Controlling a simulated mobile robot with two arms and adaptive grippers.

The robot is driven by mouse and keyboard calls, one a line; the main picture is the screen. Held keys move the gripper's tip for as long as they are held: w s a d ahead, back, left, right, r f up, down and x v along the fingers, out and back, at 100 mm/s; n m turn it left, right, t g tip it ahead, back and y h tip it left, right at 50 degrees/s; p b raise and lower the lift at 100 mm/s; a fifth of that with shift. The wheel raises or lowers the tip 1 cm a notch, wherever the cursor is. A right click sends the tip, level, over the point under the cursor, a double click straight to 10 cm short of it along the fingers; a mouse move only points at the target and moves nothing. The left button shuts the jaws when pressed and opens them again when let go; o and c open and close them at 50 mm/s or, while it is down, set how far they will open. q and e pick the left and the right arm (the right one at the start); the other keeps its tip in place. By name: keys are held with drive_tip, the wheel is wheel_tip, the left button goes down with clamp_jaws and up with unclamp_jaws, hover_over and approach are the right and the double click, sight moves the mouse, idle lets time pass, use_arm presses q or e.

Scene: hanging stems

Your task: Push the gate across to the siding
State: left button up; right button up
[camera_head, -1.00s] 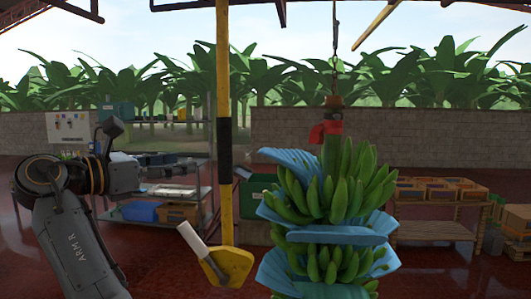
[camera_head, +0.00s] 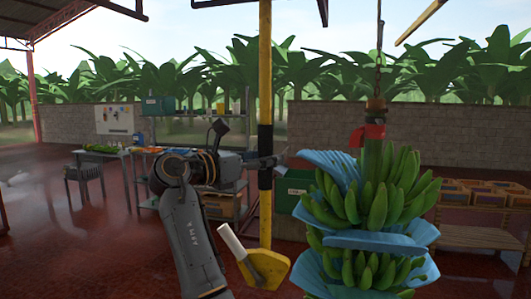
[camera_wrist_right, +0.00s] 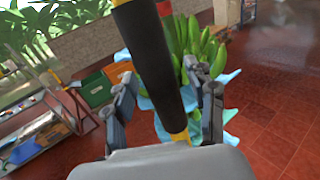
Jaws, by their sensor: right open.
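A tall yellow pole with a black band hangs down at the middle of the head view (camera_head: 265,75); I take it for the gate's handle, though the gate itself cannot be made out. A yellow block (camera_head: 268,270) with a white stick shows near the pole's lower end. My right gripper (camera_head: 266,162) is at the black band. In the right wrist view, the open fingers of this gripper (camera_wrist_right: 163,90) stand on either side of the pole's black part (camera_wrist_right: 150,55). Whether they touch it I cannot tell. My left gripper is not in view.
A banana bunch (camera_head: 375,205) with blue wrapping hangs from a chain just right of the pole. A green crate (camera_head: 292,190) stands behind. Shelving with trays (camera_head: 238,187) stands at the left, a wooden bench with crates (camera_head: 485,237) at the right.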

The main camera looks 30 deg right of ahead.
drive_tip(key=shift+d, duration=0.45)
